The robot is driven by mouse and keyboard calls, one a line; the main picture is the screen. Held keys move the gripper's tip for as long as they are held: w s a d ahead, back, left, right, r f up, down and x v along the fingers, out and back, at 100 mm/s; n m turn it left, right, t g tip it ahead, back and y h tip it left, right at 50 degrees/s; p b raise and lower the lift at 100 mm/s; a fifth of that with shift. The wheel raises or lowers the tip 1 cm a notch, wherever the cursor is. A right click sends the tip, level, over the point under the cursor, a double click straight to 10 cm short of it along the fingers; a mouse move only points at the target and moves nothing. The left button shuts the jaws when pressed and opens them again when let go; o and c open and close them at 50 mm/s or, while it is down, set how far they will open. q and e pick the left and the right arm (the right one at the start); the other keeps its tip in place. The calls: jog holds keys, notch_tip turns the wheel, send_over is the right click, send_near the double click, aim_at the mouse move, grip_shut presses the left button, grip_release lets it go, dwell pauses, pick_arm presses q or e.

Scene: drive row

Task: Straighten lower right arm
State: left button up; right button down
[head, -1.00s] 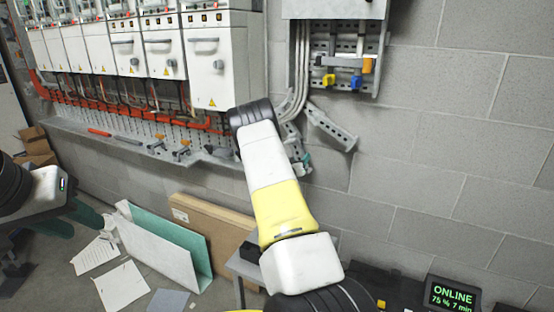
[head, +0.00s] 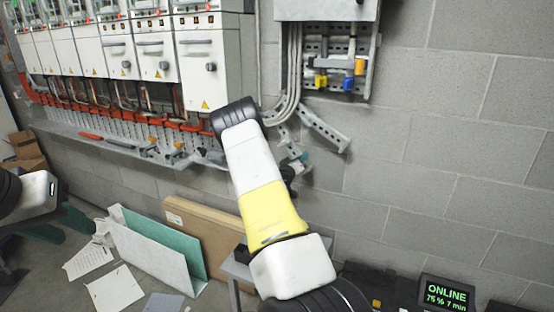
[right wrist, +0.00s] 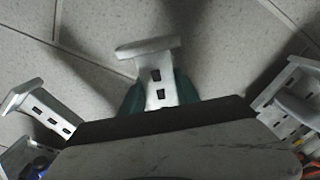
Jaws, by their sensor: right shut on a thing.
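Two slotted grey metal arms hang below the wall panel at the upper right. The right one (head: 325,130) slants down to the right, free of any gripper. The other (head: 289,143) is shorter in the picture and partly hidden at my right gripper (head: 301,160). In the right wrist view, the teal fingers of my right gripper (right wrist: 160,92) are shut around a slotted metal arm (right wrist: 153,72) with a flanged end. My right forearm hides much of this gripper in the head view. My left gripper (head: 62,228) hangs at the left edge, fingers apart and empty.
Slotted metal pieces stand left (right wrist: 42,108) and right (right wrist: 292,100) in the right wrist view. White drive cabinets (head: 205,65) line the wall above a grey ledge (head: 75,132). Leaning panels (head: 160,250) and papers lie below. The block wall at right is clear.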

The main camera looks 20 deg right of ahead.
jog(key=c, duration=0.9)
grip_release()
jog(key=v, duration=0.7)
jog(key=shift+s+a, duration=0.25)
jog(key=shift+s, duration=0.05)
